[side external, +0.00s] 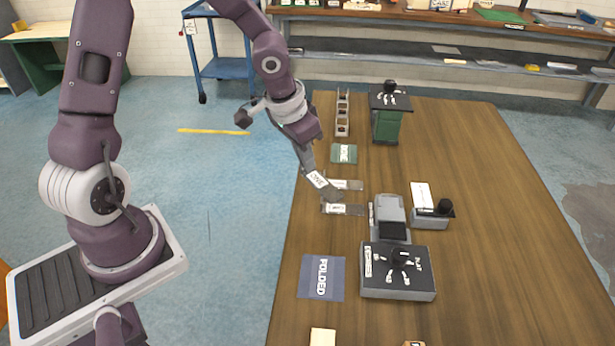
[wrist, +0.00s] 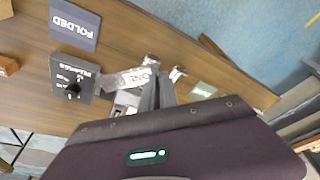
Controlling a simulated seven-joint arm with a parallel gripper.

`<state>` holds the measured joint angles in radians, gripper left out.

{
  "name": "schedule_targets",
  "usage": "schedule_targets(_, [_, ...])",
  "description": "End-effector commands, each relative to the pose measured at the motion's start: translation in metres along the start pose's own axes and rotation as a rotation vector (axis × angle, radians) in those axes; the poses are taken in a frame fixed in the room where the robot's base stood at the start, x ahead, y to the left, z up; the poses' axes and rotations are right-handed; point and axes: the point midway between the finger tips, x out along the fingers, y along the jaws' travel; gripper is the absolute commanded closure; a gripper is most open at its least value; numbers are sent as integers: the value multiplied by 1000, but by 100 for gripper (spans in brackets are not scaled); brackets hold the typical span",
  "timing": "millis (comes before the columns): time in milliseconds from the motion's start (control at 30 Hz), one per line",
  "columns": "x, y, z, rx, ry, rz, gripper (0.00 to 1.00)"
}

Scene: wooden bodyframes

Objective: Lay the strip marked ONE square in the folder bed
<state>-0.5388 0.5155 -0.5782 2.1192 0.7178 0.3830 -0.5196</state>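My gripper (side external: 308,168) is shut on the grey strip marked ONE (side external: 333,194), above the table's left side. The strip tilts downward to the right in the side view. In the wrist view, strip ONE (wrist: 133,77) reaches left from my fingers (wrist: 157,88), with its white label showing. Two more labelled strips lie below it, the upper strip (side external: 354,185) and the lower strip (side external: 355,210). A grey machine (side external: 391,207) with a dark recess stands right of them, seemingly the folder. I cannot make out its bed clearly. The held strip is apart from it.
A dial box (side external: 412,290) adjoins the machine's near side. A blue FOLDED mat (side external: 321,291) lies left of it. A grey unit with a black knob (side external: 430,218) is to the right. A green mat (side external: 344,154), a metal rack (side external: 342,115) and a green knobbed stand (side external: 387,126) are behind. The table's right side is clear.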

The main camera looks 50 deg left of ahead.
Motion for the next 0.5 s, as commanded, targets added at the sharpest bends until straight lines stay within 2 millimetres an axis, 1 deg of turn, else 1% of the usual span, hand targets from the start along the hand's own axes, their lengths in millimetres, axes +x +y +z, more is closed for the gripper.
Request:
schedule_targets(33, [5, 5, -15, 43, 3, 10, 100])
schedule_targets(167, [20, 26, -64, 215, 4, 45, 100])
schedule_targets(200, [26, 35, -79, 278, 1, 61, 100])
schedule_targets(300, [40, 61, -113, 437, -5, 111, 100])
schedule_targets(400, [50, 85, -137, 571, -5, 160, 100])
schedule_targets(500, [56, 99, -149, 654, -3, 194, 100])
